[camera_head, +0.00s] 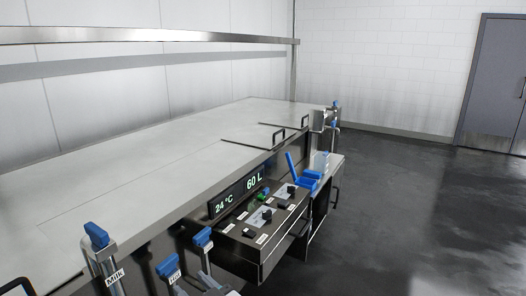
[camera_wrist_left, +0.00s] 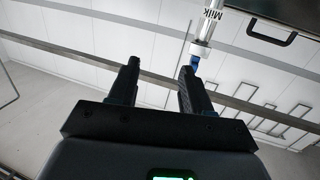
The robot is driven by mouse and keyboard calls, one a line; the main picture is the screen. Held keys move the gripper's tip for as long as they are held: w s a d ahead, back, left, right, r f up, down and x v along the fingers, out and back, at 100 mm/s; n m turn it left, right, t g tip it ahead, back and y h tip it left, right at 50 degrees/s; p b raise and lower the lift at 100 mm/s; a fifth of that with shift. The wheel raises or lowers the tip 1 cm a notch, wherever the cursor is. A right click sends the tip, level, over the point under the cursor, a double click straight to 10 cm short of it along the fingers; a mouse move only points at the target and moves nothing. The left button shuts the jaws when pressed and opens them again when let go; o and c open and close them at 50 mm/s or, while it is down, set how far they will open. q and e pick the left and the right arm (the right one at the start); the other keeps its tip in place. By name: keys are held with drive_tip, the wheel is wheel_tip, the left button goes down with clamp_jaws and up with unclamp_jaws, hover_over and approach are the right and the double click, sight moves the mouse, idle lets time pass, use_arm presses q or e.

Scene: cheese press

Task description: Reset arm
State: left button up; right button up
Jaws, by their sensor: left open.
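My left gripper (camera_wrist_left: 158,67) shows in the left wrist view, its two dark fingers apart with nothing between them. A pipe labelled Milk with a blue handle (camera_wrist_left: 196,66) appears beyond the right finger; I cannot tell whether they touch. In the head view the same milk valve (camera_head: 97,237) stands at the lower left, at the front of the vat. I cannot make out the left gripper clearly in the head view. My right gripper is in neither view.
The long metal vat (camera_head: 150,160) fills the left and middle. More blue-handled valves (camera_head: 168,268) stand along its front. A control box (camera_head: 265,232) with a display reading 24 °C and 60 L (camera_head: 238,196) juts out. The dark floor (camera_head: 420,220) at right is clear.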

use_arm(q)
wheel_tip(320, 180, down, 22)
drive_tip(key=m+g+h, duration=0.2)
drive_tip(key=m+h, duration=0.4)
drive_tip(key=h, duration=0.4)
drive_tip(key=s+d+f+g+h, duration=0.1)
drive_tip(key=s+f+g+h, duration=0.2)
drive_tip(key=s, duration=0.9)
drive_tip(key=s+d+f+m+g+h+p, duration=0.1)
drive_tip(key=s+f+g+h, duration=0.2)
drive_tip(key=s+f+g, duration=0.4)
drive_tip(key=s+f, duration=0.2)
drive_tip(key=s, duration=0.2)
drive_tip(key=shift+s, duration=0.4)
